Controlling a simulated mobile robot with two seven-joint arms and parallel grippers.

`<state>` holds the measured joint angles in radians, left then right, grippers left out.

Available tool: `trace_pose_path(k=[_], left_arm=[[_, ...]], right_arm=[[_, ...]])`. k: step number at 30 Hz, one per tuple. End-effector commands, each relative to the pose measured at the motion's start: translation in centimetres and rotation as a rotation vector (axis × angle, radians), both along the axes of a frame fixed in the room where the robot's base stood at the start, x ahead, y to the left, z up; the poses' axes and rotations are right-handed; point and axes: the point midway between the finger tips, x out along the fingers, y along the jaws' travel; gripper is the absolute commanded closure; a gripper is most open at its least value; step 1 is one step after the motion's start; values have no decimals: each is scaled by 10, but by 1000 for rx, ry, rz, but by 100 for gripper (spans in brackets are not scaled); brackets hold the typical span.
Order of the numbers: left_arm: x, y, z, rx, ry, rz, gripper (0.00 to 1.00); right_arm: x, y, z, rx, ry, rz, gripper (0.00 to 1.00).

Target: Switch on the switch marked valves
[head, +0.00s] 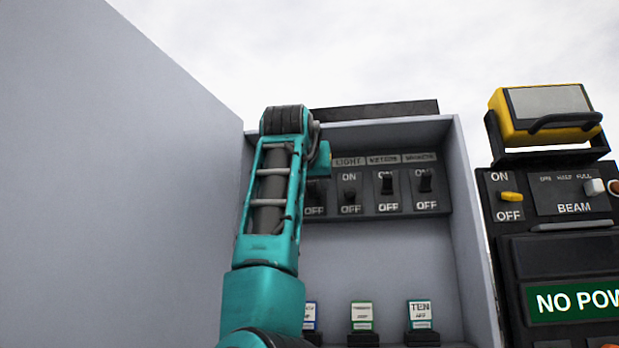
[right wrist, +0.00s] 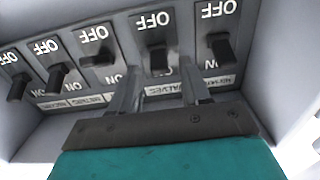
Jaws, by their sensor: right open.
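The valves switch (right wrist: 158,58) is a black lever on a dark panel, with OFF on its upper side in the upside-down right wrist view. Its lever leans to the OFF side. The VALVES label (right wrist: 168,89) shows between the fingers of my right gripper (right wrist: 160,72). That gripper is open and empty, one finger on each side of the switch's column; I cannot tell whether it touches the lever. In the head view my arm hides most of the hand and the valves label; part of the valves switch (head: 316,191) shows beside it. My left gripper is not in view.
Next to it are the light switch (head: 349,196), lever down, and two more switches (head: 386,184) with levers up. A grey cabinet wall (head: 478,220) stands right and a large grey panel (head: 110,190) left. Tagged items (head: 364,315) stand below.

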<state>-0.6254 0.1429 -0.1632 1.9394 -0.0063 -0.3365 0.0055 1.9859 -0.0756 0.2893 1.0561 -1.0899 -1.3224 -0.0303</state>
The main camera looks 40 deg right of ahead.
Motion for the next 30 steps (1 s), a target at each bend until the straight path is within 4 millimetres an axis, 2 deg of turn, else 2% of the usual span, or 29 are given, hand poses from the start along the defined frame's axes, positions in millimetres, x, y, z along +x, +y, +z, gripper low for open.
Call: trace_pose_path(k=[4, 18, 30], left_arm=[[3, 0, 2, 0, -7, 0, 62], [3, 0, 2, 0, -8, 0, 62], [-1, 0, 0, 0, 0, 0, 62]], right_arm=[[0, 0, 0, 0, 0, 0, 54], [0, 0, 0, -1, 1, -1, 99], [1, -1, 6, 46, 40, 2, 100]])
